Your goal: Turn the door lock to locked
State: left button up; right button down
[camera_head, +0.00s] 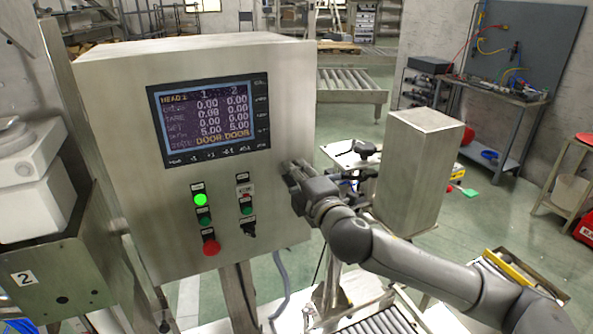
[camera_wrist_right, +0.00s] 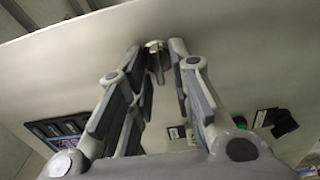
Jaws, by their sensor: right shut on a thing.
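The grey metal control cabinet (camera_head: 285,80) stands in front of me in the head view, its door facing me. The door lock (camera_wrist_right: 155,57) is a small metal knob on the door in the right wrist view. My right gripper (camera_head: 291,175) reaches the door near its right edge in the head view and covers the lock there. In the right wrist view the gripper's fingertips (camera_wrist_right: 158,48) are on either side of the knob, shut on it. The knob's exact angle is hard to tell. My left gripper is out of view.
The door carries a display (camera_head: 210,118), a lit green button (camera_head: 201,200), a red button (camera_head: 211,247) and a black selector switch (camera_head: 248,230) below. A tall metal box (camera_head: 420,170) stands right of the cabinet, behind my right arm. A white machine part (camera_head: 30,180) is at left.

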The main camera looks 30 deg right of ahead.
dwell(0.3)
jog(key=c, duration=1.6)
grip_release()
jog(key=shift+s+a, duration=0.15)
jog(key=shift+s, duration=1.75)
jog(key=shift+s+a, duration=0.1)
jog(key=shift+s, duration=1.8)
